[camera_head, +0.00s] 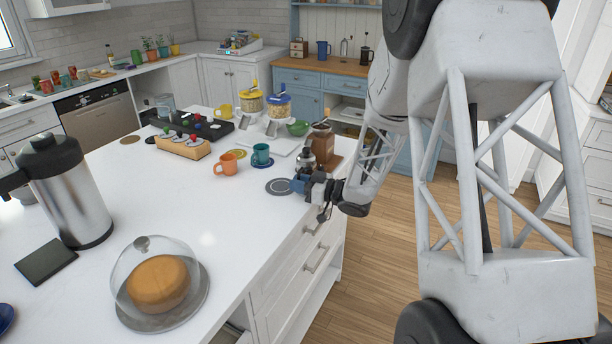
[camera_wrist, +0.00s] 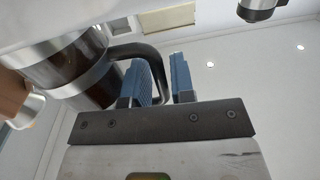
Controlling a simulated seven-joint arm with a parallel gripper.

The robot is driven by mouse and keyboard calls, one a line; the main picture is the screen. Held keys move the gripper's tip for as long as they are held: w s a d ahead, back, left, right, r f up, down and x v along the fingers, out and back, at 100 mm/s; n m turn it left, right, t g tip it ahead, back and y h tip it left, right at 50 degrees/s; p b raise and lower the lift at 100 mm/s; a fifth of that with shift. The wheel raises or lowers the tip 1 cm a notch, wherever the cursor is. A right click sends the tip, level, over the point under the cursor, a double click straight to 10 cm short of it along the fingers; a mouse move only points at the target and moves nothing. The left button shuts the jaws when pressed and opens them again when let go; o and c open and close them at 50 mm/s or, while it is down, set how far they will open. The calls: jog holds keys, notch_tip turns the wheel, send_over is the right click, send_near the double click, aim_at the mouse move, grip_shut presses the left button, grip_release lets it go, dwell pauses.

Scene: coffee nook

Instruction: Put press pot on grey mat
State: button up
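The press pot (camera_head: 306,159), steel with a dark body, is at the right edge of the white island, partly hidden behind my gripper (camera_head: 301,183). In the wrist view the press pot (camera_wrist: 72,62) fills the upper left, and its black handle runs between the blue fingers of my gripper (camera_wrist: 160,82). I cannot tell whether the pot's base touches the counter. The round grey mat (camera_head: 279,187) lies flat just left of my gripper, with nothing on it.
An orange mug (camera_head: 226,163) and a teal cup (camera_head: 261,153) stand left of and behind the mat. A brown container (camera_head: 321,139) stands behind the pot. A glass cake dome (camera_head: 155,283) and a large steel flask (camera_head: 70,195) stand nearer. The middle of the island is clear.

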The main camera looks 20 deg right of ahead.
dwell(0.3)
grip_shut()
dwell(0.4)
jog(key=shift+r, duration=0.8)
notch_tip(320, 180, up, 2)
jog(key=s+r, duration=0.1)
jog(key=s, duration=1.5)
jog(key=shift+a+r, duration=0.25)
jog(key=shift+a, duration=0.2)
jog(key=shift+w, duration=0.1)
